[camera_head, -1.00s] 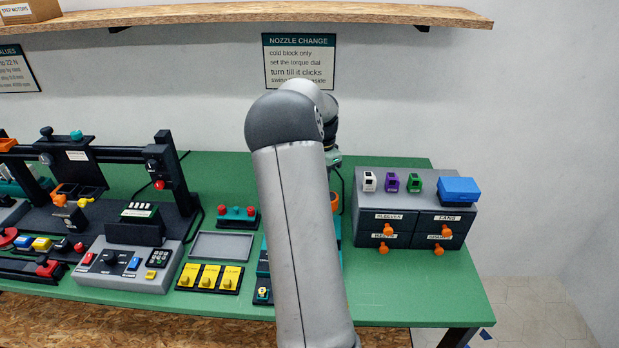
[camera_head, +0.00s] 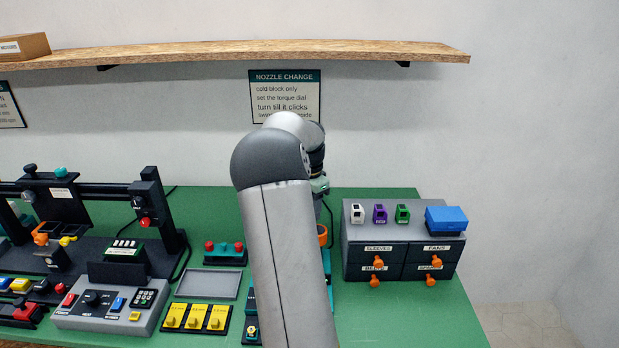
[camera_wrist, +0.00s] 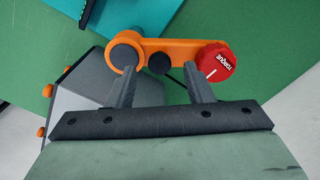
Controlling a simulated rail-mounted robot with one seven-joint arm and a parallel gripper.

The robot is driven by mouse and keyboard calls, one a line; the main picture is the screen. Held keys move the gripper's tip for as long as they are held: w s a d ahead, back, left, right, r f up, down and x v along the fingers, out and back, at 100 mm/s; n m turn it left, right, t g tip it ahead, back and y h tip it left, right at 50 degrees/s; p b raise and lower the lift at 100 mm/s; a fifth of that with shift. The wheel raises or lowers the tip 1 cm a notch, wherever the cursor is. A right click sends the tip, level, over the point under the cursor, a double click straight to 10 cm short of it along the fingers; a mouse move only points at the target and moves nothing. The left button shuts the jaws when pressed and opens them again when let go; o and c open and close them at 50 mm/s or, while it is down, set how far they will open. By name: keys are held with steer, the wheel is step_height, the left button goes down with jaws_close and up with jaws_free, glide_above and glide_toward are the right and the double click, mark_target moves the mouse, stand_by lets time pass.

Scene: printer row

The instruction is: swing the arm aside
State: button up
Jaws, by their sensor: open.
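In the wrist view an orange arm (camera_wrist: 165,47) lies across the top middle. A dark round cap sits on its left end and a dark round knob (camera_wrist: 159,64) near its middle. A red dial (camera_wrist: 216,63) marked TORQUE is at its right end. My gripper (camera_wrist: 160,88) is open and empty, its two fingers apart, the left one pointing toward the capped end and the right one toward the dial. Whether they touch the orange arm I cannot tell. In the head view a bit of orange (camera_head: 322,235) shows beside my arm, which hides most of that fixture.
A dark drawer cabinet (camera_head: 400,230) with orange knobs stands right of my arm, with small cartridges and a blue box (camera_head: 445,219) on top. Left are a grey tray (camera_head: 207,284), yellow switches (camera_head: 195,317) and a control box (camera_head: 112,309). The green bench (camera_head: 400,318) is clear at front right.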

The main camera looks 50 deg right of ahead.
step_height(320, 180, up, 16)
steer(key=shift+f+b, duration=0.2)
steer(key=shift+b, duration=0.1)
stand_by(0.4)
steer(key=s+a+f+n, duration=0.1)
steer(key=a+f+n, duration=0.15)
steer(key=a, duration=0.55)
steer(key=s+a+f+n+y, duration=0.1)
steer(key=a+n, duration=0.3)
steer(key=a, duration=0.5)
steer(key=s+a+f+n, duration=0.1)
steer(key=s+a+n, duration=0.15)
steer(key=a, duration=0.55)
steer(key=s+a+f+n, duration=0.5)
steer(key=s+a, duration=0.2)
steer(key=a, duration=0.1)
steer(key=s+a+f+n+h, duration=0.1)
steer(key=s+a+f+n, duration=0.4)
steer(key=s+a, duration=0.2)
steer(key=shift+s+a+n+t, duration=0.25)
steer(key=shift+a+n+t, duration=0.15)
steer(key=shift+a, duration=0.15)
